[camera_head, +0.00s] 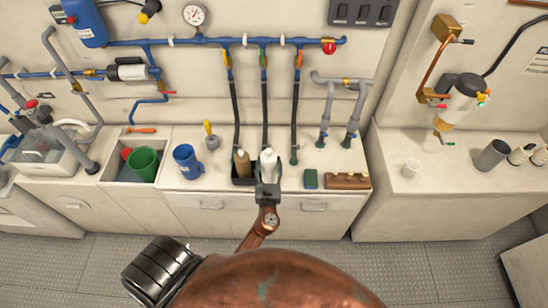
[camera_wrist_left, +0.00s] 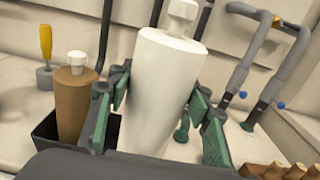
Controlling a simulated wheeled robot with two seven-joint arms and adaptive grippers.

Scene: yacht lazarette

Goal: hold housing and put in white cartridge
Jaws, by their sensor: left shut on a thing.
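The white cartridge (camera_head: 268,163) is at the middle of the counter, over the right part of a black tray (camera_head: 243,181). It also shows large and upright, slightly tilted, in the left wrist view (camera_wrist_left: 162,85). My left gripper (camera_head: 267,187) is shut on it, with a green-padded finger on each side. Its lower end is hidden, so I cannot tell whether it touches the tray. A brown cartridge (camera_head: 242,162) with a pale top stands in the tray, left of the white one. A blue cup-like vessel with a handle (camera_head: 186,160), possibly the housing, stands farther left. My right gripper is not in view.
A sink with a green cup (camera_head: 143,164) lies left. A green block (camera_head: 311,179) and a wooden rack (camera_head: 347,181) lie right of the tray. Black hoses (camera_head: 265,110) hang behind. A white cup (camera_head: 411,168) and grey cylinder (camera_head: 492,155) stand on the right counter.

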